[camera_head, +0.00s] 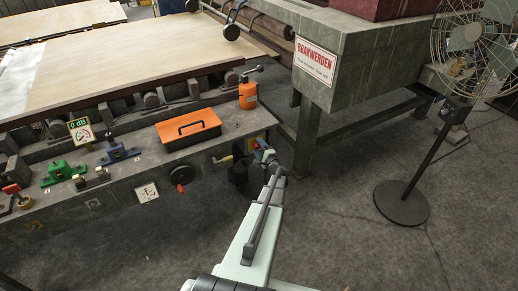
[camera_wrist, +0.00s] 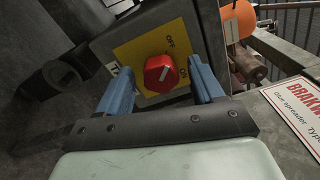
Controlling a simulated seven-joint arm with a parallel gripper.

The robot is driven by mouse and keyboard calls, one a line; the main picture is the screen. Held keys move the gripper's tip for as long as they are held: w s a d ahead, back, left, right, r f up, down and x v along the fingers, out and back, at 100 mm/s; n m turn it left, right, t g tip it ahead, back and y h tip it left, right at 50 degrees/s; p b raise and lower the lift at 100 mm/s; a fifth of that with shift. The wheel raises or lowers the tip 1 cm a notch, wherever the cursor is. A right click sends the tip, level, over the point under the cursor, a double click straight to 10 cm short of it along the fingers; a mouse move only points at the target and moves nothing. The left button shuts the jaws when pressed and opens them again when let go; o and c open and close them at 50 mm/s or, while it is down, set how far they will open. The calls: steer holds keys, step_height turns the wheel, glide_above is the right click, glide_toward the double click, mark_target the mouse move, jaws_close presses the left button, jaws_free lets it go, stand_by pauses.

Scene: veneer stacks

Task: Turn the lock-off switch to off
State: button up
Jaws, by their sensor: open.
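The lock-off switch is a red round knob (camera_wrist: 160,73) on a yellow plate (camera_wrist: 131,50) marked OFF near the top and ON at the lower right, in the wrist view. A pale line on the knob slants towards the upper right; its exact setting is hard to tell. My gripper (camera_wrist: 160,88) is open, with one blue finger on each side of the knob in the picture. I cannot tell whether either finger touches it. In the head view my gripper (camera_head: 264,156) is at the bench's right end, and the knob is hidden there.
Green and blue clamps lie to the left. A grey machine with a BRAKWERDEN sign (camera_head: 315,62) stands to the right. A fan (camera_head: 466,55) stands beyond; the floor in front is clear.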

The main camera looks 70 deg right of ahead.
steer(key=v, duration=1.3)
steer(key=shift+s+a, duration=0.25)
steer(key=shift+s, duration=0.05)
steer(key=shift+r, duration=0.1)
steer(key=w+a+f+n+g+y, duration=0.25)
steer(key=a+f+y, duration=0.25)
steer(key=a, duration=0.5)
steer(key=w+a+f+n+g+y, duration=0.1)
steer(key=a+f+n+g+y, duration=0.4)
steer(key=a, duration=0.6)
steer(key=w+a+f+n+g+y, duration=0.1)
steer(key=a+f+n+y, duration=0.2)
steer(key=a+f+y, duration=0.5)
steer(key=w+a+n+g+h, duration=0.1)
steer(key=a+n, duration=0.5)
steer(key=a, duration=0.8)
steer(key=w+a+n+g+h, duration=0.2)
steer(key=w+a+n+g, duration=0.2)
steer(key=a, duration=0.9)
steer(key=w+a+n+g+h, duration=0.2)
steer(key=a+n+g, duration=0.4)
steer(key=a, duration=0.8)
steer(key=f+n, duration=0.1)
steer(key=n, duration=0.2)
steer(key=shift+w+a, duration=0.3)
